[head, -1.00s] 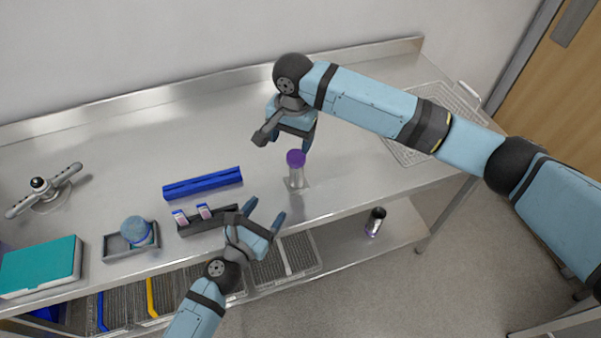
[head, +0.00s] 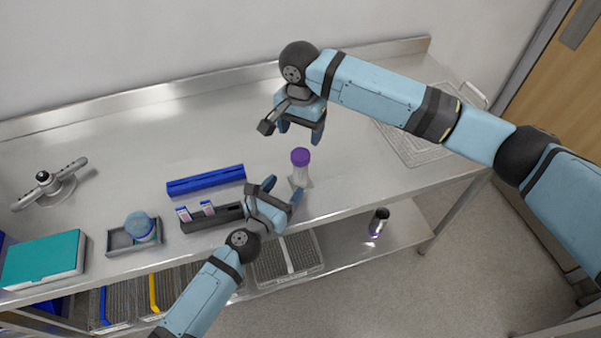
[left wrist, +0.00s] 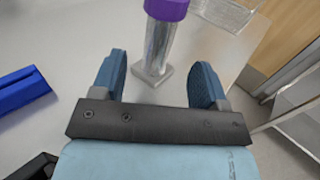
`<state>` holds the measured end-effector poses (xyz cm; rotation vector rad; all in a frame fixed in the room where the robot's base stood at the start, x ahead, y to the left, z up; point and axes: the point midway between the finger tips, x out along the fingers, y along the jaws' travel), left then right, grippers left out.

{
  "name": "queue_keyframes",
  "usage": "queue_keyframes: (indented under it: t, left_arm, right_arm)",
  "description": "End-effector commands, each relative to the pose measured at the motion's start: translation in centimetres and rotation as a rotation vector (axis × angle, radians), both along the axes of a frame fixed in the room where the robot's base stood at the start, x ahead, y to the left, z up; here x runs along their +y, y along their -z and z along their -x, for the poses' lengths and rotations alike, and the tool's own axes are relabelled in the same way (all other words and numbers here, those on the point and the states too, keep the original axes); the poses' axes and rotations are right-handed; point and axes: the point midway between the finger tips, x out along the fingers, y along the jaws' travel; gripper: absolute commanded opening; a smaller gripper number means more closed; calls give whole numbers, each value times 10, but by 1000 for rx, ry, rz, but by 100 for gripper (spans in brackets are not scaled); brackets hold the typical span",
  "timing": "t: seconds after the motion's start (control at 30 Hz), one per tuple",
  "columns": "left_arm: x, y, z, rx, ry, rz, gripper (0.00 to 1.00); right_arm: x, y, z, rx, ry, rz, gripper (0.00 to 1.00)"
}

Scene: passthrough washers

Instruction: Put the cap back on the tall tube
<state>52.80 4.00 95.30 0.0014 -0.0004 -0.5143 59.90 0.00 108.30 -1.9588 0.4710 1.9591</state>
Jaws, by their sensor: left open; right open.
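The tall tube (head: 301,175) stands upright near the front edge of the steel table, in a small square foot. The purple cap (head: 300,156) sits at its top; I cannot tell how firmly it is seated. In the left wrist view the clear tube (left wrist: 156,48) and purple cap (left wrist: 166,8) stand just beyond my fingertips. My left gripper (head: 284,189) is open and empty, low beside the tube at its front left, its fingers (left wrist: 160,72) spread toward the tube's lower part. My right gripper (head: 301,131) is open and empty above and behind the cap.
A dark rack (head: 212,217) with small vials lies left of my left gripper, with a blue rack (head: 205,181) behind. A grey tray (head: 117,240) with a blue-lidded jar and a teal box (head: 42,260) stand farther left. A dark-topped bottle (head: 378,222) is on the lower shelf.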

Motion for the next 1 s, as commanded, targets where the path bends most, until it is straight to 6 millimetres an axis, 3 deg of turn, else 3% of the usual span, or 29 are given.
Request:
queue_keyframes:
  t: [0.2, 0.4, 0.87, 1.0]
  left_arm:
    - [-22, 0, -38, 1, -2, 4, 68]
    - [-34, 0, -61, 1, -2, 3, 68]
    - [-39, 0, -70, 1, 0, 2, 68]
    - [-39, 0, -69, 1, 0, 2, 38]
  right_arm:
    - [0, 0, 0, 0, 0, 0, 71]
    - [0, 0, 0, 0, 0, 0, 71]
    - [0, 0, 0, 0, 0, 0, 71]
    - [0, 0, 0, 0, 0, 0, 71]
